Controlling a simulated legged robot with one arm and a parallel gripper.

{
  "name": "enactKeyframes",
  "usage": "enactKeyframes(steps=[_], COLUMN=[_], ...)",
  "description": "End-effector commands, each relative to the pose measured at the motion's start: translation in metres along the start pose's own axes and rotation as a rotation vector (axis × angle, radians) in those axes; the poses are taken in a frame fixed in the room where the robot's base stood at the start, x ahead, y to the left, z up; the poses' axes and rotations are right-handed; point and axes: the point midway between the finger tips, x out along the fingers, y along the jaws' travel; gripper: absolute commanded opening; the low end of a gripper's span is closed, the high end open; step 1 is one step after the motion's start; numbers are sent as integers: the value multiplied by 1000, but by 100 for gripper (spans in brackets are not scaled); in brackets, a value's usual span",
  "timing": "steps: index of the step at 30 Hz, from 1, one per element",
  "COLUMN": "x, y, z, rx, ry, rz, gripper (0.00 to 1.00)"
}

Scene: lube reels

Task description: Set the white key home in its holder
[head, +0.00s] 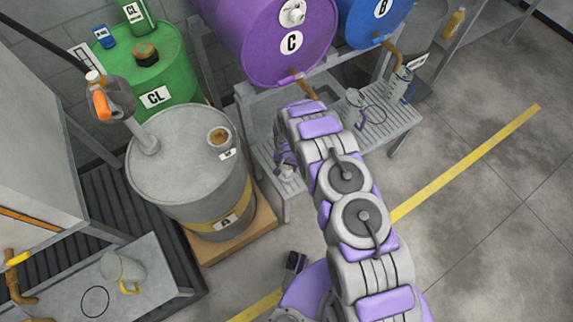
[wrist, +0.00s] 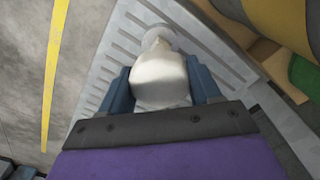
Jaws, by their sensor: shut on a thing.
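My gripper (wrist: 160,84) is shut on a pale off-white piece, which I take to be the white key (wrist: 160,72). One blue finger presses on each side of it. The key's far end reaches a paler rounded shape over the grey slatted bench, and I cannot tell whether the two touch. In the head view, my gripper (head: 285,156) is low at the bench's left end, mostly hidden by my arm. A small pale bit shows just below it. I cannot make out the key's holder in either view.
The slatted bench (head: 378,124) carries grey jugs (head: 398,84) at its right. A purple drum C (head: 285,45) and a blue drum B (head: 372,22) lie above it. A grey drum (head: 185,160) stands on a wooden pallet (head: 232,240) at left. Open floor lies right.

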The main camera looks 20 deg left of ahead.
Motion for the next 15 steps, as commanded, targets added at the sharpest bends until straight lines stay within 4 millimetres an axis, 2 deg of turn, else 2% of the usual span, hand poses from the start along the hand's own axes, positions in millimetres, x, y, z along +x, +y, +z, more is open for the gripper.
enactKeyframes(steps=[15], x=[12], y=[0], z=[-1], rx=[0], ry=[1], rz=[-1], gripper=[30])
